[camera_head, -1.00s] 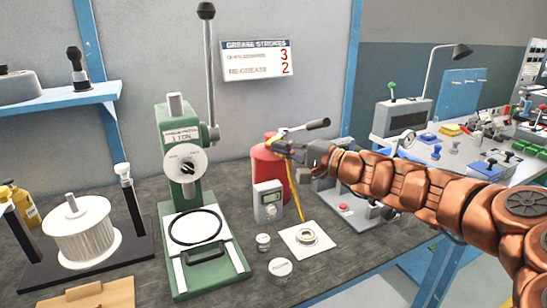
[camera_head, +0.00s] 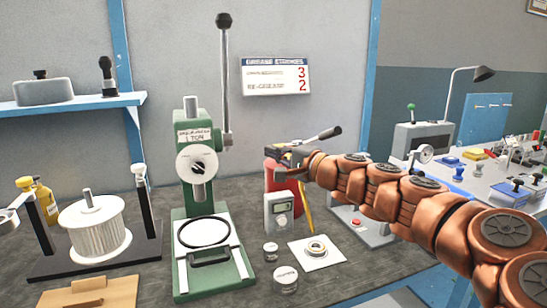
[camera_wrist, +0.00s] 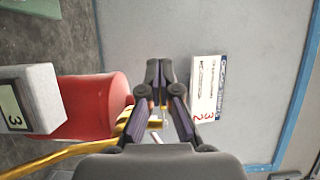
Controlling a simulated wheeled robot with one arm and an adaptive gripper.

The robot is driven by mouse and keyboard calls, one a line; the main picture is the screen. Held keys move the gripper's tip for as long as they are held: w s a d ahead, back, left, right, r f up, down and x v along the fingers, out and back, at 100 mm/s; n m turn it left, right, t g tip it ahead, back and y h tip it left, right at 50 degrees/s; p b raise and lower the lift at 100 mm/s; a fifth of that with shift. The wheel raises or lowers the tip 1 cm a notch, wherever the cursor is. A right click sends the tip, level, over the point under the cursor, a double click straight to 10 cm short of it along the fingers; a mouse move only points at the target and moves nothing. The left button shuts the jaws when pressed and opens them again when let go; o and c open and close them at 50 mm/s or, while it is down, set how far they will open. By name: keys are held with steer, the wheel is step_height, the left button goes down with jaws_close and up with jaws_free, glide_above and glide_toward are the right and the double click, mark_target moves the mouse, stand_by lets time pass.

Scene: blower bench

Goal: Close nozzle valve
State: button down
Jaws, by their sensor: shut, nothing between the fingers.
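A red cylinder (camera_head: 272,170) stands behind the grey gauge box, largely hidden by my arm; it is large in the wrist view (camera_wrist: 95,105). A lever with a black grip (camera_head: 328,133) sticks out above my wrist. A thin yellow tube (camera_head: 306,192) runs down beside the box; the wrist view shows it as a yellow tube (camera_wrist: 50,157) with brass-coloured parts near my fingers. I cannot tell which part is the nozzle valve. My gripper (camera_head: 276,154) is at the top of the red cylinder. In the wrist view my gripper (camera_wrist: 161,68) is shut and empty.
A green arbor press (camera_head: 186,250) stands left of the cylinder. The grey gauge box (camera_head: 281,212) stands close under my gripper. Small round tins (camera_head: 286,280) and a white pad (camera_head: 330,258) lie in front. A white sign (camera_head: 276,77) hangs on the wall behind.

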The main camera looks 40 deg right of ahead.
steer(key=shift+w+r+h, duration=0.1)
steer(key=shift+w+h, duration=0.05)
steer(key=shift+h, duration=0.15)
stand_by(0.5)
step_height(320, 180, up, 10)
stand_by(0.7)
steer(key=shift+a, duration=0.1)
